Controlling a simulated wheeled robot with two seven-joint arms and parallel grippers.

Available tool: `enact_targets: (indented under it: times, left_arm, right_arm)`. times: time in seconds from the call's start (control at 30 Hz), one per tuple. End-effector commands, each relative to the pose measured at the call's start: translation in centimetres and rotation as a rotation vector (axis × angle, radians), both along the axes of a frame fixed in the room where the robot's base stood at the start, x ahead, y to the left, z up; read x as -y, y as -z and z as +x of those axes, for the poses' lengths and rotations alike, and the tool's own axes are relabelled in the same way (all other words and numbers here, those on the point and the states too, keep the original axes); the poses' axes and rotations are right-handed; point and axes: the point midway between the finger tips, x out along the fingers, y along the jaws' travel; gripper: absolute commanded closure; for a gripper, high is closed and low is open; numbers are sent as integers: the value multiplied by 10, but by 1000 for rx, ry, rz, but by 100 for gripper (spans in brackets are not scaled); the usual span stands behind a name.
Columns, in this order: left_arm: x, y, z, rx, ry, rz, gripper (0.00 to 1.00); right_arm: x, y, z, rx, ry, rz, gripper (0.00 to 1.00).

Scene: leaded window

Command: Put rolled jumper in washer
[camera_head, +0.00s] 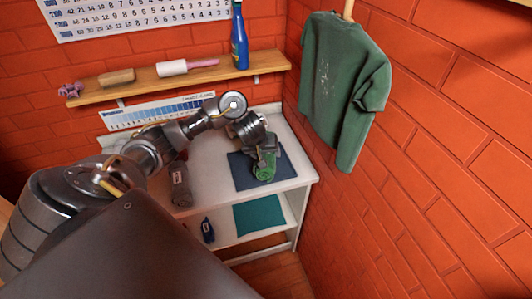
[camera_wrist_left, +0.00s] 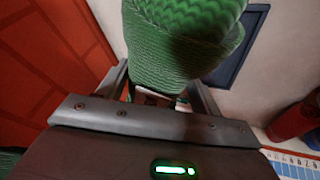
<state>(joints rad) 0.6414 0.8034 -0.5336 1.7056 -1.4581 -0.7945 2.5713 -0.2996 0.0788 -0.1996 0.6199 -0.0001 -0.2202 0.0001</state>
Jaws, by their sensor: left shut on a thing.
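The rolled jumper is a green knitted roll (camera_head: 265,173), seen over the dark blue mat (camera_head: 243,178) on the white table. In the left wrist view the green roll (camera_wrist_left: 185,45) fills the top middle, its ribbed knit close to the camera. My left gripper (camera_head: 265,158) is shut on the roll, with a finger on each side of it. I cannot tell whether the roll touches the mat. My right gripper is not in view. No washer shows in these frames.
The white table (camera_head: 295,180) has a lower shelf with a teal cloth (camera_head: 258,214) and a small dark blue item (camera_head: 208,230). A dark cylinder (camera_head: 181,186) stands left of the mat. A green shirt (camera_head: 342,85) hangs at the right brick wall. A wooden shelf (camera_head: 130,88) holds a blue bottle (camera_head: 239,40).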

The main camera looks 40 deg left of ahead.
Motion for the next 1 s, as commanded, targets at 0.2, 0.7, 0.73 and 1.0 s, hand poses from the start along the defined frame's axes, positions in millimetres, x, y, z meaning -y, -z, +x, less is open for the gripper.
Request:
enact_targets:
  times: [0.2, 0.7, 0.73, 1.0]
  left_arm:
    - [-28, 46, 43, 2, -5, -8, 70]
    - [-48, 72, 69, 4, 1, 0, 70]
    - [-48, 76, 70, 4, 0, -1, 70]
    - [-50, 105, 71, 3, 1, 0, 70]
  right_arm:
    - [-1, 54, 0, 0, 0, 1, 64]
    - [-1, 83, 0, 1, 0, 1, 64]
    - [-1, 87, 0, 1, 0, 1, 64]
    - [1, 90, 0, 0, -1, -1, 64]
